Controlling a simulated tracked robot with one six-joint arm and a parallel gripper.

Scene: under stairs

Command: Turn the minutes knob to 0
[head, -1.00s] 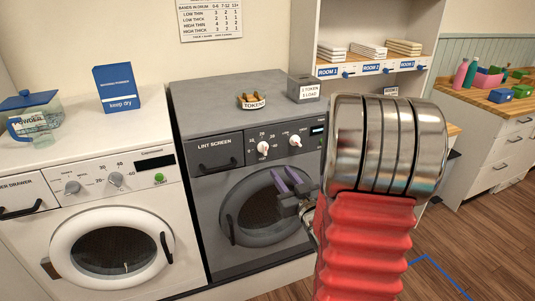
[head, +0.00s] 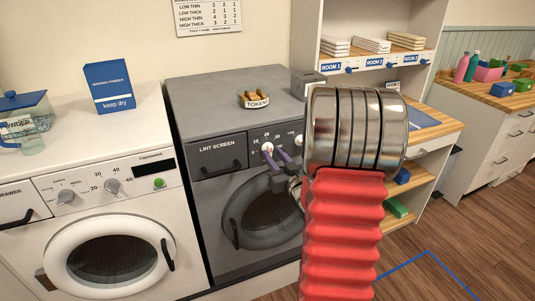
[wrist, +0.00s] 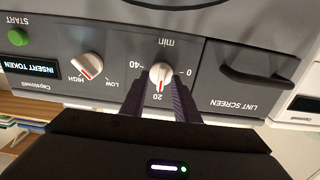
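The minutes knob (head: 267,148) is a white dial on the grey dryer's panel. It also shows in the wrist view (wrist: 160,74), which sees the panel upside down, with marks 0, 20 and 40 around it. Its red pointer mark appears to lie towards 20. My gripper (wrist: 159,88) is open, with one dark finger on each side of the knob's lower edge and small gaps visible. In the head view the purple-grey fingers of my gripper (head: 277,157) are at the knob. Whether they touch it cannot be told.
The HIGH/LOW knob (wrist: 88,66) sits beside the minutes knob. The lint screen handle (wrist: 262,77) is on its other side. The display (wrist: 31,68) reads INSERT TOKEN. A bowl of tokens (head: 256,99) stands on the dryer. A white washer (head: 100,190) stands at left.

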